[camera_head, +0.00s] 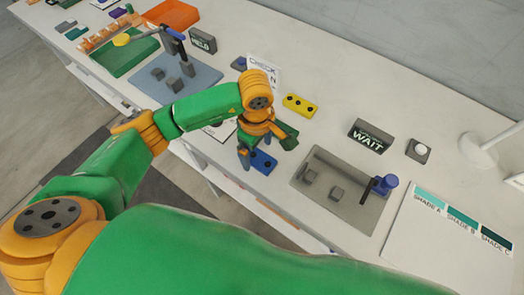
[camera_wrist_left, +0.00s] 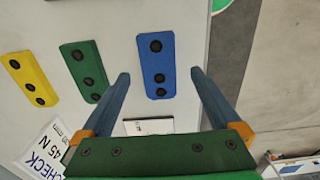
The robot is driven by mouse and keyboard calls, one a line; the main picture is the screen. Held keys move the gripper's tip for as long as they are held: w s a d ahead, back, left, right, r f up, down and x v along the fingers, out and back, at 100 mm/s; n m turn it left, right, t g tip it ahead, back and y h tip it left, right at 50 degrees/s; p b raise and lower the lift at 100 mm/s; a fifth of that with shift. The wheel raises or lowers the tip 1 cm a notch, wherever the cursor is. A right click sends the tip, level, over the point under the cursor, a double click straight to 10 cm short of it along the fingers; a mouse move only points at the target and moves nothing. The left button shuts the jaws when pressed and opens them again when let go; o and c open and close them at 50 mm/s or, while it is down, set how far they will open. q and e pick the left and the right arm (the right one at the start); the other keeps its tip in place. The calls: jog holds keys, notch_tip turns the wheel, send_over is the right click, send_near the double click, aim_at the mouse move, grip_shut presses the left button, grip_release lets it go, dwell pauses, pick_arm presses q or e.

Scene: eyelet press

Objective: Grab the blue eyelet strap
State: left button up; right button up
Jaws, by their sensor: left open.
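The blue eyelet strap (camera_head: 264,162) lies flat on the white table, partly beside my left gripper (camera_head: 246,160) in the head view. In the left wrist view the blue strap (camera_wrist_left: 156,68) shows several dark eyelets in a row. The left gripper (camera_wrist_left: 160,76) is open there, with one finger on each side of the strap and nothing between them gripped. I cannot tell how high the fingertips are above the table. My right gripper is in neither view.
A green strap (camera_wrist_left: 84,70) and a yellow strap (camera_wrist_left: 29,79) lie left of the blue one in the wrist view. A "CHECK 45 N" card (camera_wrist_left: 44,152) is near them. A grey plate (camera_head: 336,190) with blocks and a "WAIT" sign (camera_head: 368,136) stand to the right in the head view.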

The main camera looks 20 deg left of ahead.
aim_at(260, 158)
pick_arm(q)
jog(key=f, duration=0.2)
jog(key=shift+a+f, duration=0.2)
jog(key=shift+f, duration=0.1)
jog(key=shift+w+d+f, duration=0.15)
jog(key=shift+d+f, duration=0.05)
jog(key=shift+d, duration=0.2)
jog(key=shift+c, duration=0.7)
jog(key=shift+a, duration=0.15)
jog(key=c, duration=1.1)
jog(key=shift+c, duration=1)
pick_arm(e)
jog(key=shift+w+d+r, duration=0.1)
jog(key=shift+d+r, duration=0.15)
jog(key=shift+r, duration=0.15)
